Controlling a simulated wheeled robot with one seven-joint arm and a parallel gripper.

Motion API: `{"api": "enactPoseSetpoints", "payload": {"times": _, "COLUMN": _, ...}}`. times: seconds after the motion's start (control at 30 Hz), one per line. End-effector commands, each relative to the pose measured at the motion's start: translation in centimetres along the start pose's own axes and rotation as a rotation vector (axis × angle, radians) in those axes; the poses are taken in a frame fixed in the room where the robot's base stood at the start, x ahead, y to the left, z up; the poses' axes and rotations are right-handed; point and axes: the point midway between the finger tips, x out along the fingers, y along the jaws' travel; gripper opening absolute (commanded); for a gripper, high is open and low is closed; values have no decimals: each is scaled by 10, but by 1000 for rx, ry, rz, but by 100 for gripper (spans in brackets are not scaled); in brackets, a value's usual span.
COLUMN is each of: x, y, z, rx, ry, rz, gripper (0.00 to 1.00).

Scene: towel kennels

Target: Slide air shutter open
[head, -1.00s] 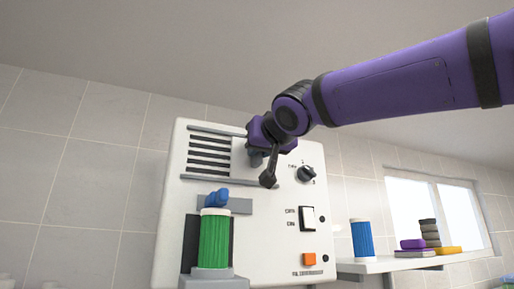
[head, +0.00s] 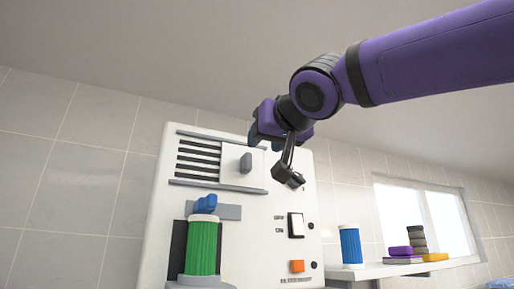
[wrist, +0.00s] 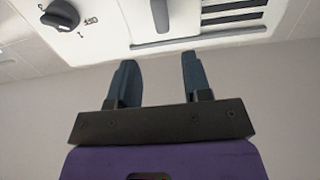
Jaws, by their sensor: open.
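The air shutter is a white sliding plate (head: 230,166) with an upright grey knob (head: 246,162), set between two grey rails on the white panel. Dark vent slots (head: 198,160) show uncovered to its left. My gripper (head: 256,140) is up at the knob's upper right in the head view, its fingers partly hidden by the hand. In the wrist view the gripper (wrist: 155,65) is open and empty. The knob (wrist: 160,15) is beyond the fingertips, apart from them. The slots (wrist: 232,10) show to its right in this flipped view.
A dial (wrist: 60,15) sits on the panel, hidden behind my wrist in the head view. Below are a rocker switch (head: 296,225), an orange button (head: 297,266) and a green cylinder (head: 201,248) with a blue top. A shelf (head: 390,268) holds a blue roll and folded cloths.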

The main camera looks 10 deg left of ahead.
Motion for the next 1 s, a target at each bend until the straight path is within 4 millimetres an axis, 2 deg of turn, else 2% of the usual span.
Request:
{"api": "enactPoseSetpoints", "payload": {"times": 0.1, "x": -15, "y": 1, "z": 0, "rx": 1, "ry": 0, "rz": 1, "gripper": 45}}
{"api": "enactPoseSetpoints", "payload": {"times": 0.3, "x": -25, "y": 0, "z": 0, "rx": 0, "ry": 0, "rz": 1, "gripper": 45}}
{"api": "enactPoseSetpoints", "payload": {"times": 0.87, "x": -25, "y": 0, "z": 0, "rx": 0, "ry": -1, "rz": 0, "gripper": 45}}
{"api": "enactPoseSetpoints", "payload": {"times": 1.0, "x": -27, "y": 12, "z": 11, "rx": -5, "ry": -27, "rz": 26, "gripper": 45}}
